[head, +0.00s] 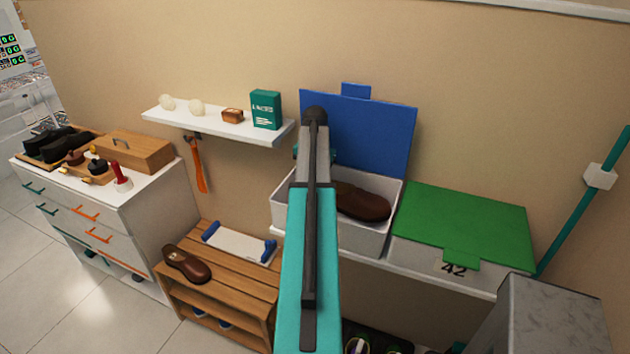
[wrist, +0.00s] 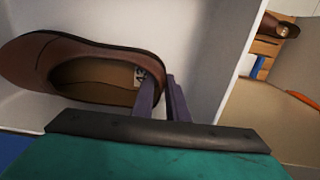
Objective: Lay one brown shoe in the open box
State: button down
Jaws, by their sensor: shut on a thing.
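A brown shoe (head: 362,203) is inside the open white box (head: 385,232), sole down as far as I can see. In the wrist view the brown shoe (wrist: 100,58) lies against the white walls, and my gripper (wrist: 172,92) is shut on its rim near the heel, by the size label. In the head view my arm hides my gripper and the left part of the box. The box's blue lid (head: 375,130) stands raised behind it. A second brown shoe (head: 187,265) lies on the wooden rack at lower left.
A closed box with a green lid (head: 465,225) stands right of the open box on the same white shelf. A wall shelf (head: 215,127) holds small items and a green carton. The wooden rack (head: 240,290) and a white drawer cabinet (head: 110,225) are at left. A grey block (head: 550,318) is at lower right.

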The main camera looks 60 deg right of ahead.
jog(key=shift+f, duration=0.25)
jog(key=c, duration=1.7)
grip_release()
jog(key=shift+o, duration=0.6)
jog(key=o, duration=0.3)
